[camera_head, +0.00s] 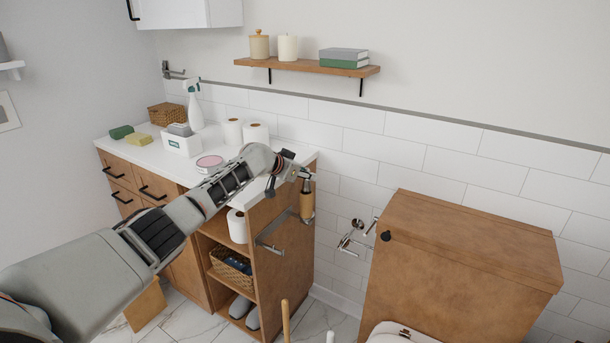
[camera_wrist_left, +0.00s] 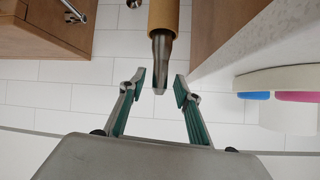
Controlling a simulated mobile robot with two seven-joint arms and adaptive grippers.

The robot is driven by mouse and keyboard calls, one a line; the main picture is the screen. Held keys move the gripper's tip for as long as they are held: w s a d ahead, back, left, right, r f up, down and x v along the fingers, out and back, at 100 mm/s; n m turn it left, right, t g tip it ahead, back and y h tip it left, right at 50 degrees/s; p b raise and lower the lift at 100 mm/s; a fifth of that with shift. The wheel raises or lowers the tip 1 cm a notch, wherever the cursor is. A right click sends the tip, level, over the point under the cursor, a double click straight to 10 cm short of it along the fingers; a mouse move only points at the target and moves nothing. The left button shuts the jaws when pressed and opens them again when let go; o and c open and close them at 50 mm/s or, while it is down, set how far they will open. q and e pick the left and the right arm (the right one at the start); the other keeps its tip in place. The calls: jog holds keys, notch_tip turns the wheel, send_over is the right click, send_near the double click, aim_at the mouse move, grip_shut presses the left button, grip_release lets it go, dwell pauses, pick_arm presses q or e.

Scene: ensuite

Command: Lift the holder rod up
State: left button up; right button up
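The holder rod (camera_wrist_left: 161,50) is a dark metallic bar with a brown cardboard tube (camera_wrist_left: 163,14) around it. In the head view, the tube (camera_head: 306,203) is upright beside the cabinet's right side, and the rod end (camera_head: 306,184) shows above it. My left gripper (camera_wrist_left: 159,84) is open, its green-padded fingers on either side of the rod end, with a visible gap on each side. In the head view, my left gripper (camera_head: 296,172) is just above the tube and partly hides the rod's top. My right gripper is in neither view.
A wooden cabinet (camera_head: 276,270) with a white counter (camera_head: 160,160) stands close to the left gripper. A chrome bar (camera_head: 270,240) is on its side. A chrome wall fixture (camera_head: 351,237) and a brown toilet tank box (camera_head: 470,260) are to the right. A wooden stick (camera_head: 285,320) stands in front.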

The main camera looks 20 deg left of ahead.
pick_arm(q)
jog(key=shift+f, duration=0.1)
jog(key=v, duration=1.2)
dwell(0.6)
jog(key=s+d+f+h, duration=0.1)
jog(key=s+d+f, duration=0.4)
jog(key=f, duration=0.4)
jog(key=s+d+f+m, duration=0.1)
jog(key=s+d+f, duration=0.45)
jog(key=f, duration=0.25)
jog(key=s+d+f+h, duration=0.1)
jog(key=s+d+f, duration=0.4)
jog(key=f, duration=0.4)
jog(key=s+d+f, duration=0.1)
jog(key=s+f, duration=0.2)
jog(key=s, duration=0.7)
jog(key=s+d+f+y, duration=0.1)
jog(key=s+f, duration=0.3)
jog(key=s, duration=0.6)
jog(key=s+d+f+y, duration=0.1)
jog(key=s+d+f, duration=0.1)
jog(key=s, duration=0.8)
jog(key=shift+f+n+g, duration=0.3)
jog(key=shift+f+n, duration=0.1)
jog(key=shift+f, duration=0.3)
